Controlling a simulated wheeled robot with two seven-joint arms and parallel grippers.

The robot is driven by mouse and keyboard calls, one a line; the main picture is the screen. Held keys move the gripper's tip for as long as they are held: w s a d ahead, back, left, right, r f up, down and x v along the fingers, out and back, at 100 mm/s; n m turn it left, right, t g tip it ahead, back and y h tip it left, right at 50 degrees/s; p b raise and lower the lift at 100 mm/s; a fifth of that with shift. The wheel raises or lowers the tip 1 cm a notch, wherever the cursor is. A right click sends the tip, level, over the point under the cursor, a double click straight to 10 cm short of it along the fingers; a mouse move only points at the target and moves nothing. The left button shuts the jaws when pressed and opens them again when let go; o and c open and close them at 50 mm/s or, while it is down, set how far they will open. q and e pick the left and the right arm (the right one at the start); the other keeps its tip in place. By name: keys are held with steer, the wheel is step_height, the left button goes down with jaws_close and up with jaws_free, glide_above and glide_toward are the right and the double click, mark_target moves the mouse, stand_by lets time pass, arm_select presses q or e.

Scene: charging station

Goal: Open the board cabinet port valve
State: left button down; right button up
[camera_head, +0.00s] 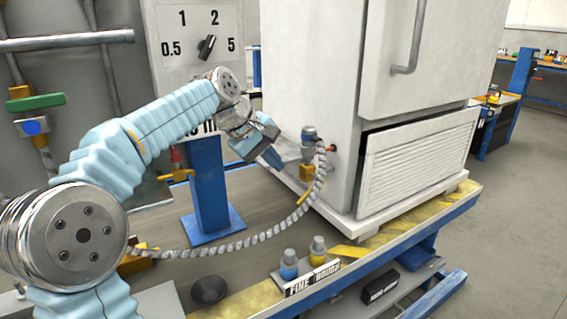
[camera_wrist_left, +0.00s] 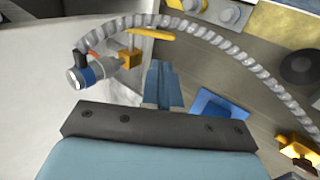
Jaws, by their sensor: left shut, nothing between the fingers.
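The board cabinet (camera_head: 312,60) is the large white box on the right. At its lower left side is a port with a blue-and-grey connector (camera_head: 309,134), a ribbed hose and a yellow valve body (camera_head: 306,172). In the left wrist view the connector (camera_wrist_left: 82,72) is at upper left, and the yellow valve handle (camera_wrist_left: 152,35) extends right from the brass-coloured valve body (camera_wrist_left: 130,59). My left gripper (camera_head: 276,160) is just left of the port, apart from it. Its fingers (camera_wrist_left: 161,72) are shut and empty, below the handle in the wrist view. My right gripper is out of view.
The grey ribbed hose (camera_head: 262,238) curves from the port to the lower left. A blue post (camera_head: 210,185) stands behind my left arm. Blue and yellow capped fittings (camera_head: 289,264) stand at the yellow-striped platform edge. A dial panel (camera_head: 195,20) is behind.

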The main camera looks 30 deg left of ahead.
mark_target(305, 196)
arm_select(q)
steer(key=b+x, duration=0.1)
steer(key=x, duration=1.1)
steer(key=shift+s, duration=0.1)
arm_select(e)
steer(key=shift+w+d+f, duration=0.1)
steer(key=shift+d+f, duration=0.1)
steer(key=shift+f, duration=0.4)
arm_select(q)
steer(key=shift+f, duration=0.1)
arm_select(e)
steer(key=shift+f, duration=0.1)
